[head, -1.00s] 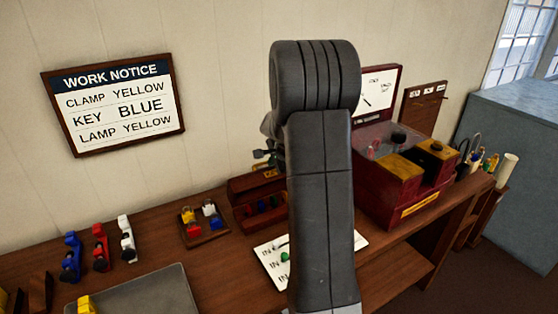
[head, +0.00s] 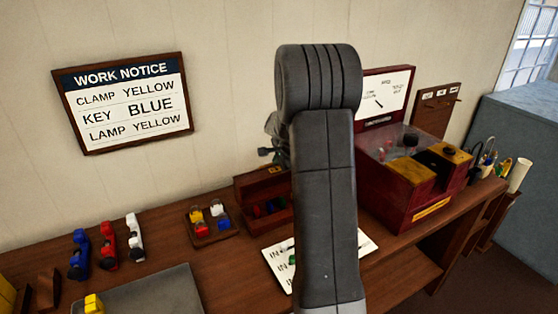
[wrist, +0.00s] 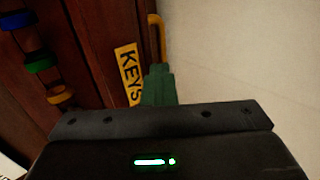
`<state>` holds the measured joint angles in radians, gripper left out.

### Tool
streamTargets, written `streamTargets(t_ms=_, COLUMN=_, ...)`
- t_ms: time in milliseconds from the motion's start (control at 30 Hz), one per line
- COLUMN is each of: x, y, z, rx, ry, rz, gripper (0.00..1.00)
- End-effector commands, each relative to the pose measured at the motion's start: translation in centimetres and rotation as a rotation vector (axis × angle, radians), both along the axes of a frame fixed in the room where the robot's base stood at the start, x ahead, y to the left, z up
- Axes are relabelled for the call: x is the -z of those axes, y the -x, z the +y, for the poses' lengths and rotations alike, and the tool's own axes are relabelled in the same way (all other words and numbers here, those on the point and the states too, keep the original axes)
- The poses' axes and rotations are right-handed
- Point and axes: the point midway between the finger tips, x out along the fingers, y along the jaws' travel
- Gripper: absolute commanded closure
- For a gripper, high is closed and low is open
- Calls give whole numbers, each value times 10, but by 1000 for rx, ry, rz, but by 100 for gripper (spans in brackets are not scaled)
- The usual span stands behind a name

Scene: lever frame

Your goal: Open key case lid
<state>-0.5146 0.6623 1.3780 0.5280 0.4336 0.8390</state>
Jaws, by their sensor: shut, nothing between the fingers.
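The key case (head: 264,213) is a dark wooden box on the bench, left of my arm in the head view. Its lid (head: 262,182) stands raised at the back, and dark-coloured keys show inside. In the wrist view the lid bears a yellow KEYS label (wrist: 128,72) and a yellow handle (wrist: 156,38). My gripper (wrist: 158,75) shows green fingers, shut and empty, close beside the label and just below the handle in that picture. I cannot tell whether the fingers touch the lid. Blue, green and yellow rings (wrist: 40,64) show at left. My arm hides the case's right side in the head view.
A work notice (head: 124,103) on the wall reads KEY BLUE. Blue, red and white clamps (head: 107,243) and a small lamp tray (head: 210,236) stand left of the case. A white card (head: 275,262) lies in front. A dark red machine (head: 400,190) stands right of my arm.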

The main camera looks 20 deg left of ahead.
Motion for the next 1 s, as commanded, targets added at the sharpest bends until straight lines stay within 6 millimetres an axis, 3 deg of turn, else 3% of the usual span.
streamTargets(t_ms=33, x=13, y=2, z=1, rx=-3, ry=12, rz=23, gripper=100)
streamTargets(t_ms=367, x=27, y=-22, z=27, rx=-2, ry=10, rz=23, gripper=100)
streamTargets(t_ms=1000, x=40, y=-42, z=49, rx=0, ry=87, rz=84, gripper=100)
